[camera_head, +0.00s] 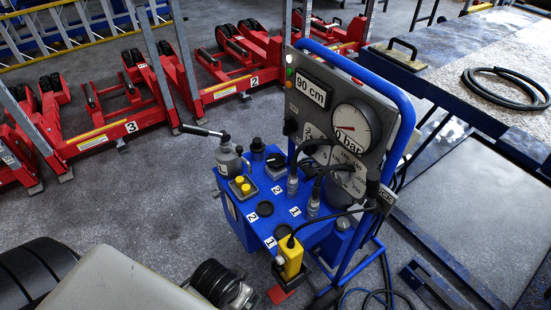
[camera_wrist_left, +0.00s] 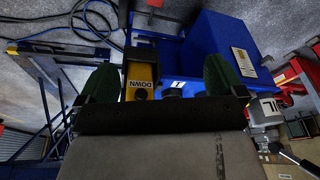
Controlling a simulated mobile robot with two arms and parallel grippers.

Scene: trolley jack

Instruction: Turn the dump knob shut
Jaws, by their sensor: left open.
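The blue jack console (camera_head: 233,212) stands in the middle of the head view. Its top carries a black knob (camera_head: 257,146), a grey valve body with a lever (camera_head: 228,160) and several dark round parts. Another black knob (camera_head: 290,127) sits on the grey panel. No label tells me which one is the dump knob. In the left wrist view my left gripper (camera_wrist_left: 160,64) is open, its two dark green fingers apart, with nothing held between them. Beyond the fingers are the blue console (camera_wrist_left: 218,45) and a yellow pendant marked DOWN (camera_wrist_left: 141,73). My right gripper is not in view.
The panel's display (camera_head: 311,88) reads 90 cm and its gauge (camera_head: 354,126) 0 bar. The yellow pendant (camera_head: 292,258) hangs at the console's near edge. Red lifting units (camera_head: 120,128) stand behind left. A workbench (camera_head: 492,50) with a coiled hose (camera_head: 505,88) is at right.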

